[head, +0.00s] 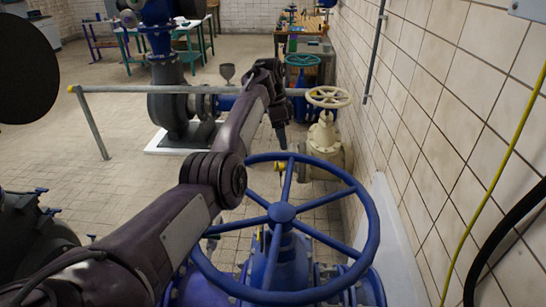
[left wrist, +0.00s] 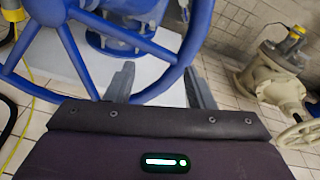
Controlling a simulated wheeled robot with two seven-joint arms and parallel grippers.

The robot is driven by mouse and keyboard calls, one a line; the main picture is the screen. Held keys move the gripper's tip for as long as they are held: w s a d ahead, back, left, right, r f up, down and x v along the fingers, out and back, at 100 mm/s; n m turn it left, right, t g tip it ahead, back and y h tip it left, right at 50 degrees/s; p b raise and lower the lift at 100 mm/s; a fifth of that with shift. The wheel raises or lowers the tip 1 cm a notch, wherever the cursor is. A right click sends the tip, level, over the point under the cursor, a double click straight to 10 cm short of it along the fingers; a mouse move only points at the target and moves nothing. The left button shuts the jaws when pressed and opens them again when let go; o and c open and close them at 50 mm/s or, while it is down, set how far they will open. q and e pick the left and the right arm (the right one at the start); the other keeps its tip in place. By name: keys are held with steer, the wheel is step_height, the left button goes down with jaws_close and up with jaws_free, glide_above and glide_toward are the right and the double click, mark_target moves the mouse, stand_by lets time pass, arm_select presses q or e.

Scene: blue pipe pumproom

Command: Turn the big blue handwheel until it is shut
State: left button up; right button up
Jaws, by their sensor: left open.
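The big blue handwheel (head: 282,212) sits on a blue valve in the lower middle of the head view, its spokes and most of its rim visible. My left arm reaches past its left side. My left gripper (head: 282,138) points down near the far edge of the rim. In the left wrist view, the handwheel (left wrist: 193,45) fills the upper left, and the open left gripper (left wrist: 160,85) has one finger on each side of part of the rim in the picture. I cannot tell whether the fingers touch it. My right gripper is not in view.
A cream valve with its own handwheel (head: 328,97) stands beyond, near the tiled wall (head: 440,90). A grey rail (head: 200,89) crosses behind the gripper. A teal handwheel (head: 302,60) is farther back. A yellow cable (head: 490,190) hangs at right. Open floor lies left.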

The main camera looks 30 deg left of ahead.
arm_select(q)
steer(key=y, duration=0.2)
glide_above(261, 155)
steer(key=shift+s+f+m, duration=0.2)
steer(key=shift+f+m, duration=0.2)
steer(key=shift+f, duration=0.7)
steer(key=f, duration=0.3)
steer(key=f+p, duration=0.1)
steer(key=f, duration=0.2)
steer(key=shift+w+f, duration=0.2)
steer(key=shift+f, duration=0.2)
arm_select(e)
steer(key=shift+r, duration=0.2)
arm_select(q)
steer(key=shift+c, duration=0.2)
jaws_close()
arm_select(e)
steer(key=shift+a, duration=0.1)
